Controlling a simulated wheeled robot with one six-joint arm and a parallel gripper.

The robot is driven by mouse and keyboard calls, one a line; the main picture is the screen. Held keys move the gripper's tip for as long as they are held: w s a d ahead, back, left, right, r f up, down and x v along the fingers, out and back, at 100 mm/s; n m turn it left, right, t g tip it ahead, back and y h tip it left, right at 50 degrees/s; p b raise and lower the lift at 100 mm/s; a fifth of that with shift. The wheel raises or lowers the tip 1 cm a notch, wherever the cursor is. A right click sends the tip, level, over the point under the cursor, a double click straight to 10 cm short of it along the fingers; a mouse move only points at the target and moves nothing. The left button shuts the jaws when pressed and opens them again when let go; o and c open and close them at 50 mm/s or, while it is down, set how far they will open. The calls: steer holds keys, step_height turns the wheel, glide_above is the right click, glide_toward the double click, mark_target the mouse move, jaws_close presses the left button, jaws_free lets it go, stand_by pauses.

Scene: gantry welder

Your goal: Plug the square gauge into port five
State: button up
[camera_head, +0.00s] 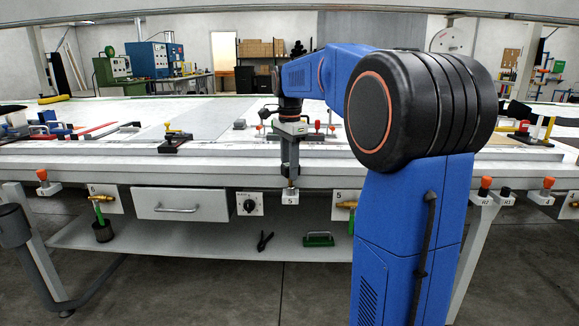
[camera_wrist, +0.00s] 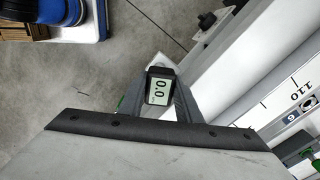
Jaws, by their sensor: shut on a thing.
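The square gauge (camera_wrist: 160,88) shows in the wrist view as a small dark-framed digital display reading 0.0, between the grey fingers of my gripper (camera_wrist: 162,100). In the head view my gripper (camera_head: 290,176) points straight down at the table's front edge, shut on the gauge, whose body is mostly hidden by the fingers. A small brass part (camera_head: 291,187) shows below the fingertips, directly above the white block labelled 5, port five (camera_head: 290,199). I cannot tell whether the brass part belongs to the gauge or the port, or whether the gauge is seated.
Orange-capped blocks (camera_head: 548,184) stand along the table's front rail. Below the rail are a dial plate (camera_head: 249,204), a brass-valve plate also marked 5 (camera_head: 341,200), and a drawer (camera_head: 176,204). Pliers (camera_head: 265,241) and a green-handled tool (camera_head: 318,239) lie on the lower shelf.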

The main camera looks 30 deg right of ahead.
steer(key=shift+f, duration=1)
steer(key=o, duration=1.2)
steer(key=shift+c, duration=0.2)
step_height(320, 180, up, 17)
steer(key=shift+r, duration=0.2)
steer(key=shift+s, duration=0.1)
steer(key=s+a+f+n+t, duration=0.1)
steer(key=s+a+f+n, duration=0.4)
steer(key=s+f, duration=0.5)
steer(key=s+a+f+n+t, duration=0.2)
steer(key=s+a+f+n, duration=0.3)
steer(key=s+f, duration=0.5)
steer(key=s+a+f+n+t, duration=0.1)
steer(key=s+a+f+n, duration=0.4)
steer(key=s+f+n, duration=0.3)
step_height(320, 180, down, 3)
steer(key=shift+s+a+r+n+t, duration=0.15)
steer(key=shift+s+n+t, duration=0.25)
steer(key=shift+s, duration=0.65)
